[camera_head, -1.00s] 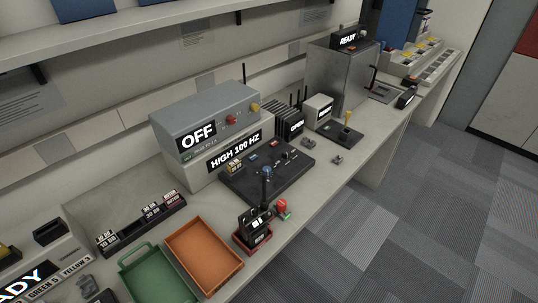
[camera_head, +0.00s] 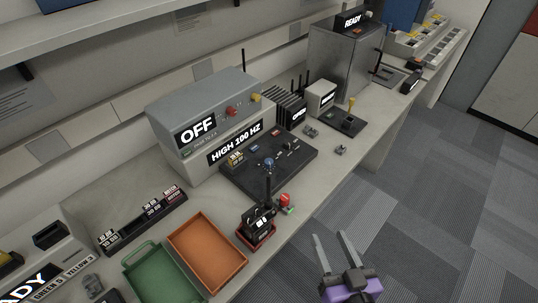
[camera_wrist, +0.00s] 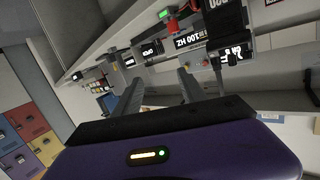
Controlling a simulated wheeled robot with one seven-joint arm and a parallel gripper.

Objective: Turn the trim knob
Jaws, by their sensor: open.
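No label reading trim is legible, so I cannot tell which control is the trim knob. A blue round knob (camera_head: 269,163) sits on the black panel (camera_head: 250,181) on the bench, behind the black handheld radio (camera_head: 257,224). A red knob (camera_head: 232,111) and a yellow knob (camera_head: 255,97) are on the front of the grey box (camera_head: 205,108), whose display reads OFF. My gripper (camera_head: 331,237) is open and empty, at lower right, apart from all of these in the picture. Its two spread fingers also show in the wrist view (camera_wrist: 160,77).
An orange tray (camera_head: 207,286) and a green tray (camera_head: 132,272) lie on the bench front. A red-topped part (camera_head: 285,199) is beside the radio. Small grey pieces (camera_head: 341,150) lie to the right. Open carpeted floor (camera_head: 440,200) is at right.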

